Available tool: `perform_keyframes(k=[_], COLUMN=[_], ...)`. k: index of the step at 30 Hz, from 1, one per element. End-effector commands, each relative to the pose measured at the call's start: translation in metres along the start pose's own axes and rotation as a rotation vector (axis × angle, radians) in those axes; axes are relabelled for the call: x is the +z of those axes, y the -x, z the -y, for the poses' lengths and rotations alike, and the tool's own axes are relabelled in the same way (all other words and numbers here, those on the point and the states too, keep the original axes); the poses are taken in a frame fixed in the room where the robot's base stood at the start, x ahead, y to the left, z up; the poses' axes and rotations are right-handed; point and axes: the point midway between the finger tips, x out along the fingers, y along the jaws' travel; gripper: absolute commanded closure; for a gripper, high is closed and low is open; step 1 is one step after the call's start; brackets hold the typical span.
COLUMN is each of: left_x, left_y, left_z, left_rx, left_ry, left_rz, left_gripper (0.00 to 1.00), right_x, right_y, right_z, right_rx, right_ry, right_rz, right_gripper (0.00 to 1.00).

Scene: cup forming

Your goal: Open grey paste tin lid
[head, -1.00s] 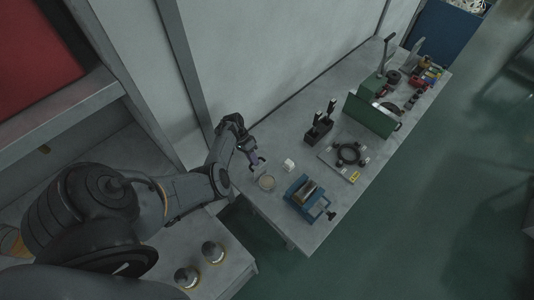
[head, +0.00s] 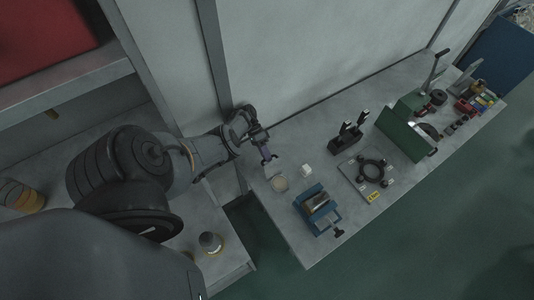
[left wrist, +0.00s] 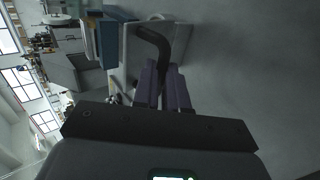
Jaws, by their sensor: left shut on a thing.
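A small round tin (head: 279,184) with a pale tan top stands near the left end of the grey workbench in the head view. My left gripper (head: 267,156), with purple fingers, is just behind it and apart from it. In the left wrist view the fingers (left wrist: 165,88) are shut on a dark curved piece (left wrist: 154,42) that sticks out beyond them. I cannot tell whether this piece is the tin's lid. My right gripper is not in view.
A white block (head: 306,170) stands right of the tin, and a blue fixture (head: 317,208) is in front. A black holder (head: 346,141), a plate with a dark ring (head: 371,171) and a green box (head: 405,135) stand farther right. A wall runs behind the bench.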

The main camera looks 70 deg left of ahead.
Motion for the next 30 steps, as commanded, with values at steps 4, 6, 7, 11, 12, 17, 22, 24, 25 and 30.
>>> perform_keyframes(k=[4,6,7,11,12,17,22,24,25,30], left_x=[0.004,0.004,0.004,0.002,0.002,0.001,0.001,0.0,0.0,-0.001], left_y=[-0.007,-0.007,-0.006,-0.004,-0.004,-0.002,0.004,0.008,0.011,0.026], left_z=[-0.001,-0.001,0.0,0.0,0.0,-0.001,-0.007,-0.013,-0.016,-0.043], left_rx=[0.011,0.01,0.009,0.006,0.005,0.003,0.002,0.002,0.002,0.004], left_ry=[0.008,0.008,0.007,0.005,0.004,0.003,0.001,0.001,0.001,0.001], left_rz=[0.012,0.011,0.01,0.007,0.006,0.004,0.003,0.002,0.002,0.004], left_gripper=[0.85,0.74,0.7,0.62,0.62,0.62,0.62,0.62,0.62,0.62], right_x=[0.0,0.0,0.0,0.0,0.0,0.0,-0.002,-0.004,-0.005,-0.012], right_y=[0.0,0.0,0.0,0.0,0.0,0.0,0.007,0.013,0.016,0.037], right_z=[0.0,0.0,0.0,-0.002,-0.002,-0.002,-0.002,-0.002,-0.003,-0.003], right_rx=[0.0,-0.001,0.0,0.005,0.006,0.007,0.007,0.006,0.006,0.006], right_ry=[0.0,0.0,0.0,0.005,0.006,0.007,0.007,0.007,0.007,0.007], right_rz=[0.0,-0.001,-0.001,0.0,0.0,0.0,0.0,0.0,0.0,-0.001], right_gripper=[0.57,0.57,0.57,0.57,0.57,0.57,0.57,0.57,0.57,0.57])
